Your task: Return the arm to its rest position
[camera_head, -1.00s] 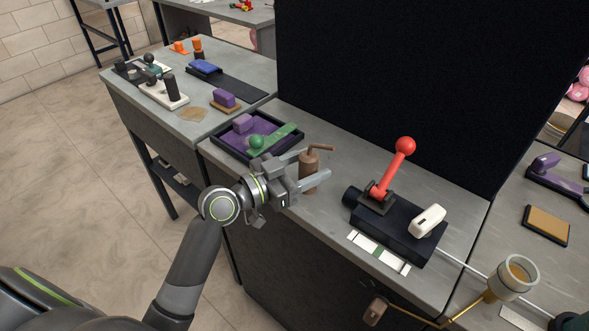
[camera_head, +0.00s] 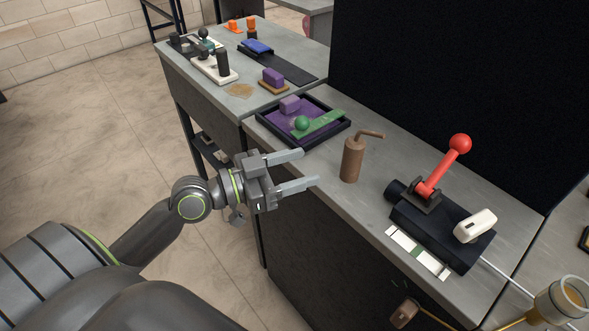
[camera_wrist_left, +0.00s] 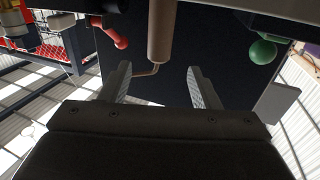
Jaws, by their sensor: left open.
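My left gripper (camera_head: 303,170) is open and empty in the head view. It is in front of the workbench's near edge, left of a brown bottle with a bent spout (camera_head: 352,160). The bottle stands upright on the bench, apart from the fingers. In the left wrist view, my left gripper's two fingers (camera_wrist_left: 160,88) are spread with nothing between them, and the brown bottle (camera_wrist_left: 162,32) shows beyond them. My right gripper does not show.
A black tray with purple lining (camera_head: 262,117) holds a green tool and a green ball. A red-knobbed lever (camera_head: 441,168) stands on a black block at right. A dark panel (camera_head: 450,70) rises behind the bench. Open floor (camera_head: 80,150) lies at left.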

